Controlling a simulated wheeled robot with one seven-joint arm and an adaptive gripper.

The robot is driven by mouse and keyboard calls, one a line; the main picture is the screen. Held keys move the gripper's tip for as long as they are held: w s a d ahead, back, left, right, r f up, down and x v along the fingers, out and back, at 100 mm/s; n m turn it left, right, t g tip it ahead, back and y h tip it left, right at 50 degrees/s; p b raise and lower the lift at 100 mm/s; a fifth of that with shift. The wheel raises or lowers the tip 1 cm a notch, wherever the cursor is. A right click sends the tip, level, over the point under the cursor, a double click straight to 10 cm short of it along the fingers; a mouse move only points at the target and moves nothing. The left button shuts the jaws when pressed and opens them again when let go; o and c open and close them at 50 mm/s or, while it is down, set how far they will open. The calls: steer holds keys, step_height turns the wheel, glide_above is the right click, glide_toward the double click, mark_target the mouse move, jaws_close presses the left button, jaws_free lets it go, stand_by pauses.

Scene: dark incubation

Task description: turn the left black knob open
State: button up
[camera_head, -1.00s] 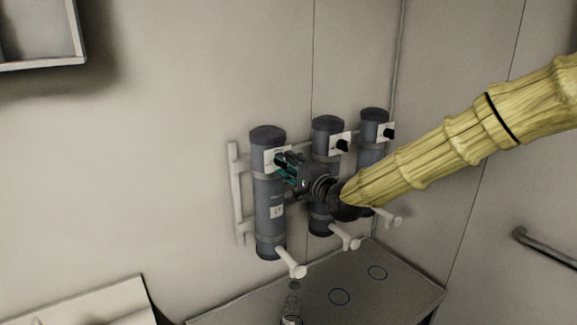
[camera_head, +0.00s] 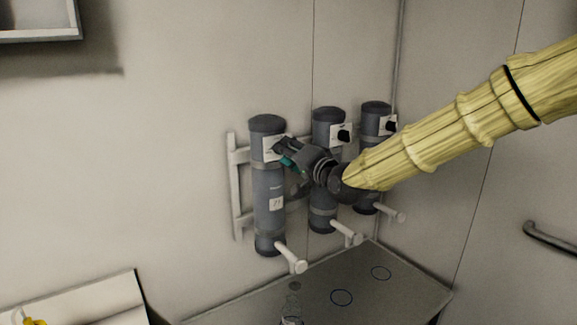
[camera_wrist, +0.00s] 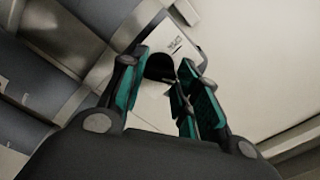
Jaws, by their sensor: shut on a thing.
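The left black knob (camera_wrist: 160,67) sits on a white plate (camera_wrist: 184,38) with small print, near the top of the left grey cylinder (camera_head: 268,185). In the wrist view the knob lies between the two teal-padded fingers of my gripper (camera_wrist: 157,76), and the fingers are shut on it. In the head view my gripper (camera_head: 284,153) reaches the plate from the right, and its fingers hide the knob there. The wrist is tilted. I cannot tell the knob's exact turn angle.
Two more grey cylinders, the middle one (camera_head: 322,205) and the right one (camera_head: 371,112), carry black knobs and stand close behind my arm. White spouts (camera_head: 291,258) stick out below. A grey counter (camera_head: 385,300) with ring marks lies underneath.

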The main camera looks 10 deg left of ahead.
steer(key=shift+f+n+b, duration=0.1)
steer(key=shift+n+b, duration=5.2)
steer(key=shift+n, duration=0.7)
steer(key=o, duration=1)
steer(key=shift+s+d, duration=0.1)
steer(key=v, duration=1.2)
